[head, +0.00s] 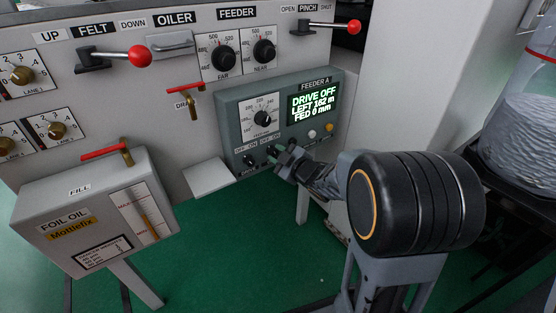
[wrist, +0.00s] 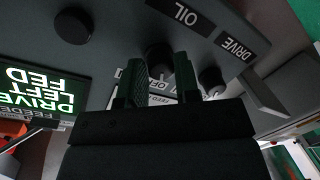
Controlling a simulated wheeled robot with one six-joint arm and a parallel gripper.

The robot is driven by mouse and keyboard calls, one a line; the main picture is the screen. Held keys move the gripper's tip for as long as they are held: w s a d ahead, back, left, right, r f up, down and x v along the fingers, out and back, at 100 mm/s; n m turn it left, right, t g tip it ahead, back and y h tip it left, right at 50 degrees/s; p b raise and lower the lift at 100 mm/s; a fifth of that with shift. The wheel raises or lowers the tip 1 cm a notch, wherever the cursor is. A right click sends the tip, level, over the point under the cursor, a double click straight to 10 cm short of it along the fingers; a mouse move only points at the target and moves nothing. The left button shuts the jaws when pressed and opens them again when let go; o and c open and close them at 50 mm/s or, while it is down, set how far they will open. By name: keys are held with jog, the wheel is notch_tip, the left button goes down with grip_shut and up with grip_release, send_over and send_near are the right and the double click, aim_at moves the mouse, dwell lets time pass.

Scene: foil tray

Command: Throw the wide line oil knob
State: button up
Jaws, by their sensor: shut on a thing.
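The feeder box (head: 228,118) carries a dark oil knob. In the wrist view the oil knob (wrist: 158,58) sits between my fingertips, below the upside-down OIL label (wrist: 187,14). My gripper (head: 279,154) reaches the lower front of the box from the right; it also shows in the wrist view (wrist: 160,72). It is shut on the oil knob, one finger on each side. In the head view my fingers mostly hide this knob. The knob's exact pointing direction is hard to tell.
The drive knob (head: 250,160) stands just left of my gripper, also in the wrist view (wrist: 212,80). Above are a large dial (head: 263,118) and a lit display (head: 314,102) reading DRIVE OFF. A foil oil tank (head: 95,225) stands at left.

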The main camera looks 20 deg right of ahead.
jog(key=shift+n+b, duration=0.3)
jog(key=shift+n, duration=0.2)
jog(key=o, duration=0.9)
jog(key=shift+b+v, duration=1.55)
jog(key=shift+v, duration=5.4)
jog(key=shift+a, duration=0.1)
